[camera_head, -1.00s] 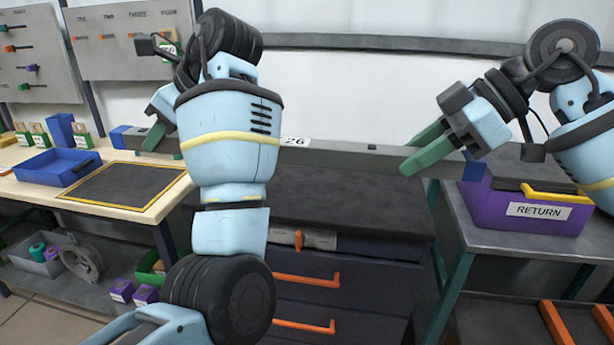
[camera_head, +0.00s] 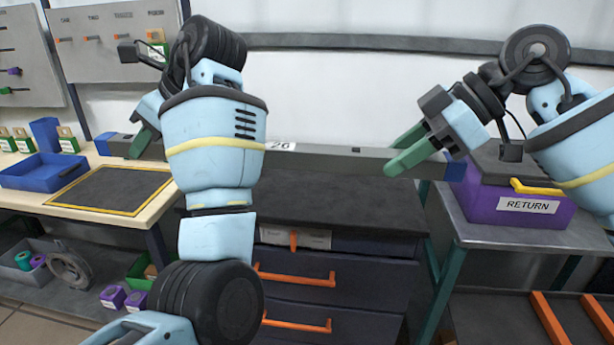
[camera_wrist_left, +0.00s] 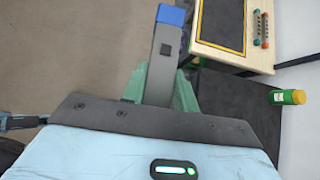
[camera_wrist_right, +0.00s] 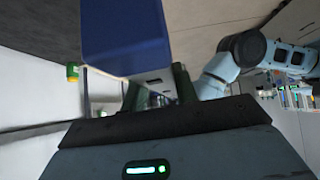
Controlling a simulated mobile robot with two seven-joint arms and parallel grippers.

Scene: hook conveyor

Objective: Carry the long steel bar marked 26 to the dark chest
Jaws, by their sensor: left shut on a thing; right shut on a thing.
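The long grey steel bar (camera_head: 340,158) has blue ends and a white label reading 26. It is held roughly level, above and behind the front edge of the dark chest (camera_head: 340,212) as seen in the head view. My left gripper (camera_head: 146,140) is shut on the bar near its left end, partly hidden by my left arm. The left wrist view shows the bar (camera_wrist_left: 160,75) between the green fingers. My right gripper (camera_head: 405,152) is shut on the bar near its right blue end, which fills much of the right wrist view (camera_wrist_right: 125,35). Whether the bar touches the chest cannot be told.
A workbench with a blue tray (camera_head: 45,172) and a yellow-edged dark mat (camera_head: 112,190) stands left. A purple RETURN bin (camera_head: 520,205) is on the metal table at right. A green bottle (camera_wrist_left: 288,97) shows in the left wrist view. The chest top looks mostly clear.

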